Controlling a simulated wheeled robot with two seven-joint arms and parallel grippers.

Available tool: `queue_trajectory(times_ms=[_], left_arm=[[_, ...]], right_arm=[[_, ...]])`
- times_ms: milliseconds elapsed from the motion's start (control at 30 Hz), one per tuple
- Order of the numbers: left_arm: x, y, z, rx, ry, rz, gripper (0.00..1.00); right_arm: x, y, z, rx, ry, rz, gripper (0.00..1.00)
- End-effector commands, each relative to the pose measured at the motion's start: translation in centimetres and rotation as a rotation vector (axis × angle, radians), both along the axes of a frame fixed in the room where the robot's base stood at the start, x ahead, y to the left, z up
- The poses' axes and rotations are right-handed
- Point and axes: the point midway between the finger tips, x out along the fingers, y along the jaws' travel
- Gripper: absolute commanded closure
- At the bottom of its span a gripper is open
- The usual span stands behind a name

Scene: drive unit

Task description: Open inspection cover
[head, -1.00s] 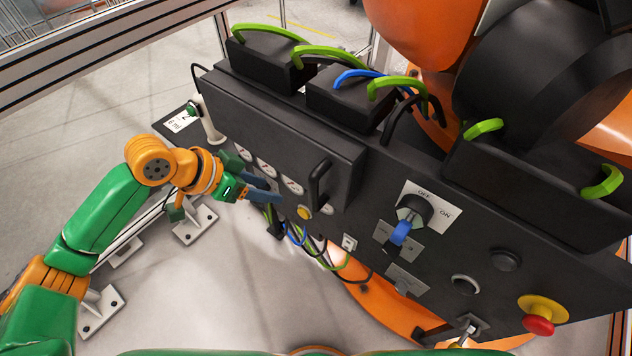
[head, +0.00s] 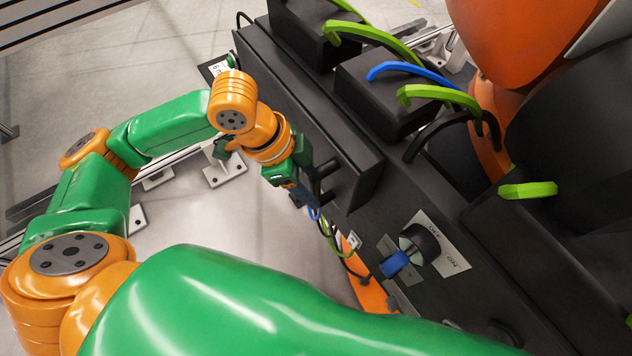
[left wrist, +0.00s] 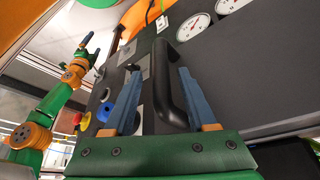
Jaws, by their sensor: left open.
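The inspection cover (head: 355,165) is a black box-shaped panel on the front of the drive unit and looks closed. Its black bar handle (head: 332,182) also shows in the left wrist view (left wrist: 166,85), together with white round gauges (left wrist: 194,27). My left gripper (head: 305,190) is at the handle. In the left wrist view its blue fingers (left wrist: 160,72) are apart, with the handle between them. I cannot tell whether either finger touches it. My right gripper (left wrist: 87,43) shows small at the left of the wrist view, too small to read its jaws.
Black connector blocks (head: 385,95) with green and blue cables stand on top. Loose wires (head: 328,232) hang beneath the cover. A metal rail frame (head: 160,170) runs behind my arm.

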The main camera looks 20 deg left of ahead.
Motion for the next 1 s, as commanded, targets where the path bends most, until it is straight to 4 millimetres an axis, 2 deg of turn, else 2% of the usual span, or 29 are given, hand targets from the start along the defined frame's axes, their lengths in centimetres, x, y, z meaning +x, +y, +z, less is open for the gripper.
queue_trajectory(times_ms=[100, 333, 500, 533, 567, 1000], left_arm=[[0.1, -0.42, -1.0, -0.001, 0.0, 0.0, 0.43], [0.17, -0.46, -1.09, 0.0, -0.002, 0.001, 0.43], [0.17, -0.45, -1.08, 0.0, -0.002, 0.001, 0.89], [0.17, -0.45, -1.08, 0.0, -0.002, 0.001, 0.97], [0.17, -0.45, -1.08, 0.0, -0.002, 0.001, 1.0], [0.17, -0.45, -1.08, 0.0, -0.002, 0.001, 1.0]], right_arm=[[-0.01, 0.23, -0.18, 0.004, 0.001, -0.001, 0.07], [0.01, 0.09, -0.14, 0.001, 0.0, 0.001, 0.07], [0.02, -0.08, -0.14, -0.001, 0.0, 0.002, 0.07], [0.02, -0.1, -0.14, -0.002, 0.0, 0.002, 0.07], [0.03, -0.13, -0.14, -0.002, 0.0, 0.002, 0.07], [0.09, -0.36, -0.14, -0.006, -0.001, 0.002, 0.07]])
